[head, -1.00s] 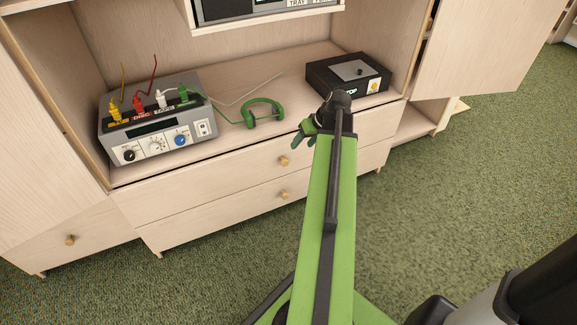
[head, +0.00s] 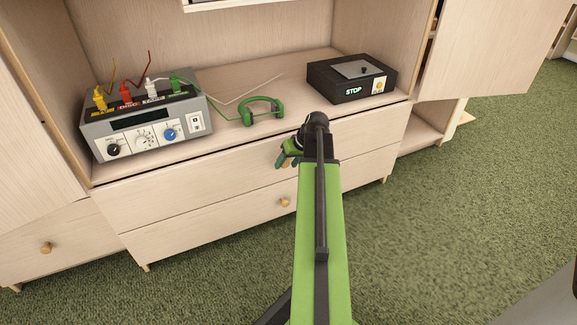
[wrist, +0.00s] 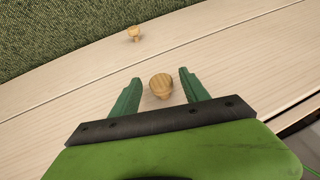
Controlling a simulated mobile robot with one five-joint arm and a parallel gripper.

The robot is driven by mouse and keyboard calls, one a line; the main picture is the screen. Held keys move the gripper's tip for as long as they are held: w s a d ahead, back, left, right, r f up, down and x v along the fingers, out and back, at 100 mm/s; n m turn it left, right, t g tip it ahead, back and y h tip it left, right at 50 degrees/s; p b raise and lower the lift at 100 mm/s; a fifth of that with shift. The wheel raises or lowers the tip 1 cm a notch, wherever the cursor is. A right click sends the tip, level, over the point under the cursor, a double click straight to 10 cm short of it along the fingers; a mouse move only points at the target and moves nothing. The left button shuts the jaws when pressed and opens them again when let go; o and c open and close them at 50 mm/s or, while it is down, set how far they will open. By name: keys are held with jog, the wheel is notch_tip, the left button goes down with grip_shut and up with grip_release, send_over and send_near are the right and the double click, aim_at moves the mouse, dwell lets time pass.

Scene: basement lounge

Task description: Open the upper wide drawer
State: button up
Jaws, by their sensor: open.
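The upper wide drawer (head: 190,183) is shut, with its pale wood front flush below the cabinet's shelf. Its round wooden knob (wrist: 161,85) shows in the wrist view between the two green fingers of my gripper (wrist: 160,76), with a gap on each side. My gripper is open and holds nothing. In the head view my gripper (head: 286,157) is in front of the upper drawer and largely covers the knob. How deep the knob sits between the fingers is hard to tell.
The lower wide drawer's knob (head: 285,202) is below, and that drawer is shut. On the shelf are a grey device (head: 145,120) with coloured plugs, green headphones (head: 262,110) and a black STOP box (head: 350,80). An open cabinet door (head: 480,45) is at right. Green carpet in front is clear.

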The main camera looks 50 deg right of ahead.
grip_shut()
dwell(1.3)
